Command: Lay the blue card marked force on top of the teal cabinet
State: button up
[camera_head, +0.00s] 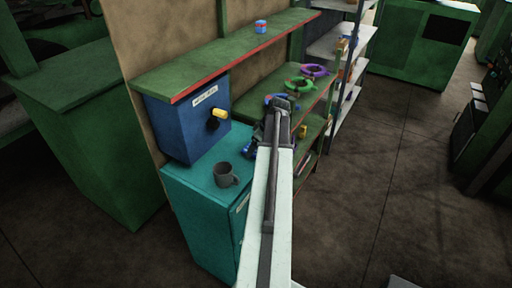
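The teal cabinet (190,178) stands at the lower centre, with its top surface visible. A grey mug (222,175) and a dark blue box (180,125) stand on that top. I cannot make out a blue card marked force. A small blue thing (249,148) shows beside my arm at the cabinet's right, too small and partly hidden to identify. My gripper (283,106) is dark, at the end of my pale arm, in front of the shelves right of the cabinet. Its fingers are too small to show whether they are open or shut.
Green shelving (262,80) holds blue, green (301,83) and purple (314,71) ring-shaped things. A blue and red can (261,26) stands on the upper shelf. Open floor (390,170) lies to the right.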

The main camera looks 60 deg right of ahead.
jog(key=p+v, duration=0.9)
jog(key=v, duration=0.2)
jog(key=shift+r, duration=0.15)
